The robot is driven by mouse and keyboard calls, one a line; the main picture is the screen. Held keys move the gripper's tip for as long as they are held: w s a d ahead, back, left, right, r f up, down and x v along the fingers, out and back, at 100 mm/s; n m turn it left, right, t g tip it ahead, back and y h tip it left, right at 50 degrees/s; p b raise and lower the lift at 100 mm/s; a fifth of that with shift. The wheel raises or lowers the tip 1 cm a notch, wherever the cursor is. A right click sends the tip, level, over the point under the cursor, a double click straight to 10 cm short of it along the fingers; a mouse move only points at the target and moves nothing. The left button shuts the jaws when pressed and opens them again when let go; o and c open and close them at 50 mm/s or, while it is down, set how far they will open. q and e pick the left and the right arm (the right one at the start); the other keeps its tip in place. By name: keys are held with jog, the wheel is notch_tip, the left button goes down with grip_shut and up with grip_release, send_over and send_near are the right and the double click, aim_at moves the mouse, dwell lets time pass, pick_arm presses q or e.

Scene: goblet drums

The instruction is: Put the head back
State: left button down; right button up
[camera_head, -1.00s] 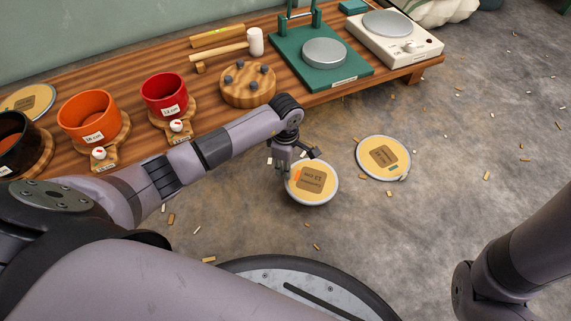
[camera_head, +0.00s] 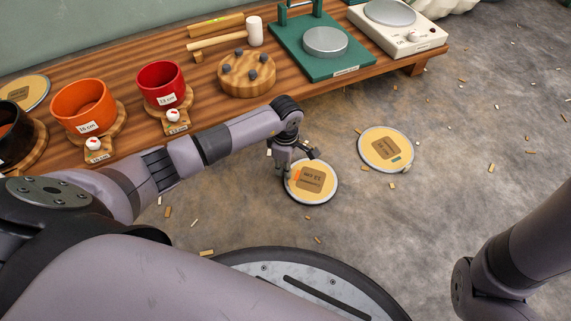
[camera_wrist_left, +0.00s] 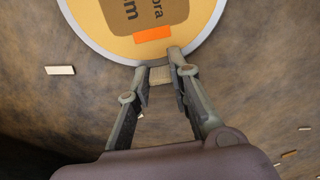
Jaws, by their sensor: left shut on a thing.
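My left gripper (camera_head: 296,164) is shut on a small tab at the rim of a round yellow drum head (camera_head: 311,184) with a grey rim. The head lies roughly flat in front of the bench; whether it touches the floor I cannot tell. The left wrist view shows the fingers (camera_wrist_left: 160,68) closed on a tan tab (camera_wrist_left: 160,76) beside the head's rim, near an orange mark (camera_wrist_left: 153,35). A second head (camera_head: 371,151) lies on the floor to the right. Red (camera_head: 160,81), orange (camera_head: 82,105) and black (camera_head: 12,130) drum bodies stand open on the bench. My right gripper is out of frame.
The wooden bench (camera_head: 350,84) also holds a third head (camera_head: 24,93), a mallet (camera_head: 228,37), a pegged wooden block (camera_head: 246,84), a green press (camera_head: 300,60) and a white scale-like device (camera_head: 412,43). Wood chips litter the otherwise open floor (camera_head: 480,130).

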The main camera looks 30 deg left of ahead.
pick_arm(q)
jog(key=shift+f, duration=0.2)
dwell(0.4)
jog(key=c, duration=1.4)
grip_release()
jog(key=shift+o, duration=0.2)
notch_tip(320, 180, up, 12)
